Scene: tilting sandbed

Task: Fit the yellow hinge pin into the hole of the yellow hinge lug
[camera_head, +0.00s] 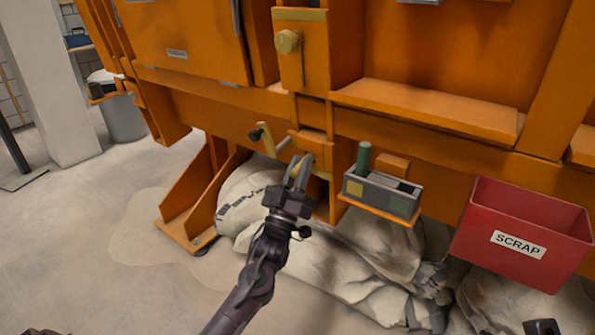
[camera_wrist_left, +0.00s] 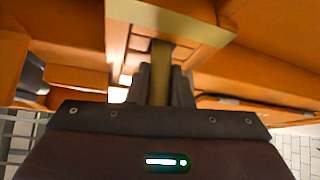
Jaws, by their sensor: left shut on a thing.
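The pin's upper end meets the underside of the wide yellow lug (camera_wrist_left: 172,27) in that view. The lug's hole is not visible, so I cannot tell whether the pin's end is inside it or only below it. My right gripper is not clearly in view.
A grey holder (camera_head: 383,196) with yellow and green patches stands right of my gripper and carries a green pin (camera_head: 364,157). A red SCRAP bin (camera_head: 481,246) is farther right. A black-knobbed yellow lever (camera_head: 266,139) is close on the left. Pale sacks (camera_head: 300,262) lie below.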

